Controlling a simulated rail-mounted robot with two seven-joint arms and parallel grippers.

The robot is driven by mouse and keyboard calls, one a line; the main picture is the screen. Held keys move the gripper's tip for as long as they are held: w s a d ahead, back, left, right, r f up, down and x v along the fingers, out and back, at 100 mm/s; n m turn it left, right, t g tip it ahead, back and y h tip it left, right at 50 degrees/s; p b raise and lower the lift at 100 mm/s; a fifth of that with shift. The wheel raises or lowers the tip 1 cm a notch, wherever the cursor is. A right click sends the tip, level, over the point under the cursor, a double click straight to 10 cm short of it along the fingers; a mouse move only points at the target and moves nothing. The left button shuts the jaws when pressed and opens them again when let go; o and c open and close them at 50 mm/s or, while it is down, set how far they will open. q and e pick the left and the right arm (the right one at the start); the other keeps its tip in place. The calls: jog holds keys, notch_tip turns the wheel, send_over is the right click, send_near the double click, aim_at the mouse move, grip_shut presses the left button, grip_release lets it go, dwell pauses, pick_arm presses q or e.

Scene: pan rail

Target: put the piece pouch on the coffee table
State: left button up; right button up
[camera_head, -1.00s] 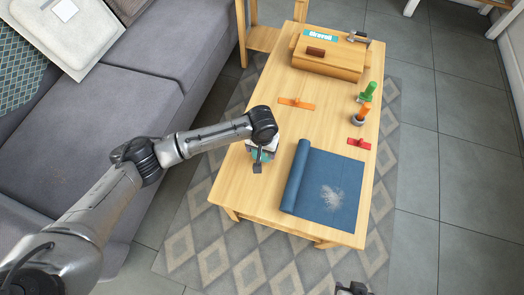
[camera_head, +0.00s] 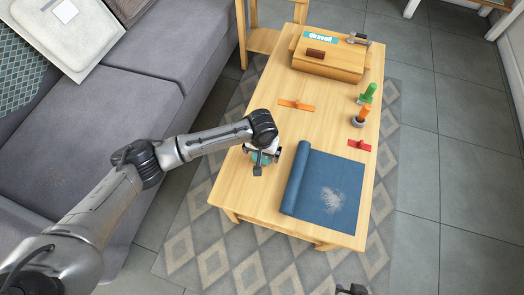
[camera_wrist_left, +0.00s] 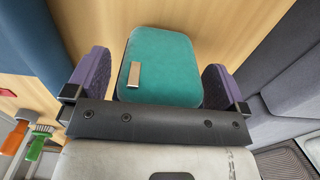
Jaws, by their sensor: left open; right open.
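The piece pouch (camera_wrist_left: 165,60) is a teal, rounded pouch with a small tan tag. In the left wrist view it lies on the wooden coffee table, between the two spread purple-padded fingers of my left gripper (camera_wrist_left: 155,80). Narrow gaps show at both sides of the pouch. In the head view my left gripper (camera_head: 262,157) is over the left edge area of the coffee table (camera_head: 236,187) and mostly covers the pouch. My right gripper (camera_head: 350,289) shows only in part at the bottom edge, away from the table; it holds nothing that I can see.
A partly rolled blue mat (camera_head: 325,190) lies right of my left gripper. An orange piece (camera_head: 296,105), a red piece (camera_head: 359,145) and green and orange upright tools (camera_head: 367,93) are farther back. A wooden box (camera_head: 328,63) stands at the far end. A grey sofa (camera_head: 110,110) is left.

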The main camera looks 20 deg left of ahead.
pick_arm(q)
notch_tip(320, 180, up, 11)
jog(key=p, duration=0.4)
jog(key=shift+r+p, duration=0.15)
jog(key=shift+p, duration=0.25)
jog(key=shift+r, duration=0.5)
jog(key=s+d+f+m+t+h, duration=0.1)
jog(key=s+d+f+m+h, duration=0.15)
jog(key=s, duration=0.45)
jog(key=s+d+f+m+t+h, duration=0.1)
jog(key=s+d+f, duration=0.3)
jog(key=s, duration=0.3)
jog(key=s+a+t+y, duration=0.1)
jog(key=s+a+y, duration=0.2)
jog(key=s+a, duration=1)
jog(key=s, duration=0.3)
jog(key=shift+r+n+t, duration=0.3)
jog(key=shift+n, duration=0.05)
